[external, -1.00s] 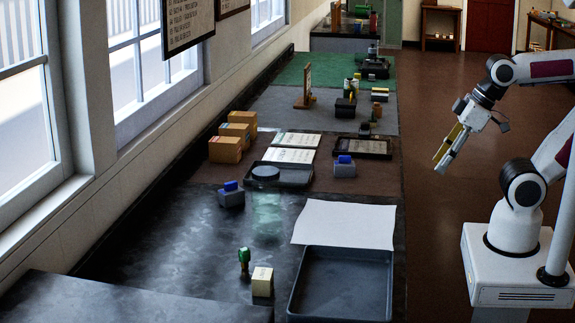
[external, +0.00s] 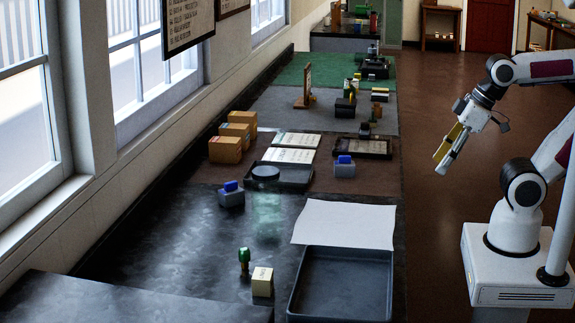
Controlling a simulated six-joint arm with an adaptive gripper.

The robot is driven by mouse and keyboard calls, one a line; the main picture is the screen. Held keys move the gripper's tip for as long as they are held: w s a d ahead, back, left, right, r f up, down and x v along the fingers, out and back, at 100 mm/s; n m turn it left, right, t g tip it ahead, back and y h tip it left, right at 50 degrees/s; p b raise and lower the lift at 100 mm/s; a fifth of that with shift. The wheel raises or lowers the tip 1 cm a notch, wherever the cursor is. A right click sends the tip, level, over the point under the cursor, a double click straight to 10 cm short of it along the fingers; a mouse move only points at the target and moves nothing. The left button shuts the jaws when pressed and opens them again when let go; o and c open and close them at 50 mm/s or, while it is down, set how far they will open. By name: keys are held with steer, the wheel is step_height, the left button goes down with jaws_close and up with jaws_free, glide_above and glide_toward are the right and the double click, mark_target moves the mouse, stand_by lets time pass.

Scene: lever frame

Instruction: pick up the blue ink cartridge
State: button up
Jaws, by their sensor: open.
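Two small grey blocks with blue tops stand on the long bench; either could be the blue ink cartridge, and I cannot tell which. One blue-topped block (external: 231,194) is on the dark bench top at the left. The other blue-topped block (external: 345,166) is on the brown mat, right of the black tray. My gripper (external: 441,162) is open and empty, hanging in the air over the floor to the right of the bench, well apart from both blocks.
A large dark tray (external: 343,318) and a white sheet (external: 345,222) lie at the bench's near right. A green-topped stamp (external: 244,262) and a cream block (external: 262,282) stand left of the tray. Cardboard boxes (external: 225,150) line the window side. A black tray (external: 297,180) holds a round dark pad.

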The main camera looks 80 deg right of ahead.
steer(key=shift+w+d, duration=0.1)
steer(key=w+d+r+m+t+h, duration=0.1)
steer(key=w+d+r+h, duration=0.1)
steer(key=w+d, duration=0.55)
steer(key=w+d+r+t+h, duration=0.2)
steer(key=w+d+h, duration=0.1)
steer(key=w+d, duration=0.45)
steer(key=n+t+y, duration=0.2)
steer(key=t, duration=0.1)
glide_above(351, 162)
steer(key=f, duration=0.9)
steer(key=shift+w+d, duration=0.2)
steer(key=shift+w, duration=0.1)
steer(key=f, duration=0.1)
steer(key=s+d+f+y, duration=0.1)
steer(key=f+y, duration=0.1)
steer(key=f, duration=0.1)
steer(key=shift+s+d+n+t, duration=0.15)
steer(key=shift+n+t, duration=0.25)
steer(key=s+f+y, duration=0.1)
steer(key=s+f, duration=0.1)
steer(key=f, duration=0.1)
steer(key=s+f+y, duration=0.1)
steer(key=shift+s+d+f+t+y, duration=0.1)
steer(key=shift+f+t+y, duration=0.2)
steer(key=shift+t, duration=0.1)
steer(key=shift+s+f+y, duration=0.4)
steer(key=shift+s, duration=0.2)
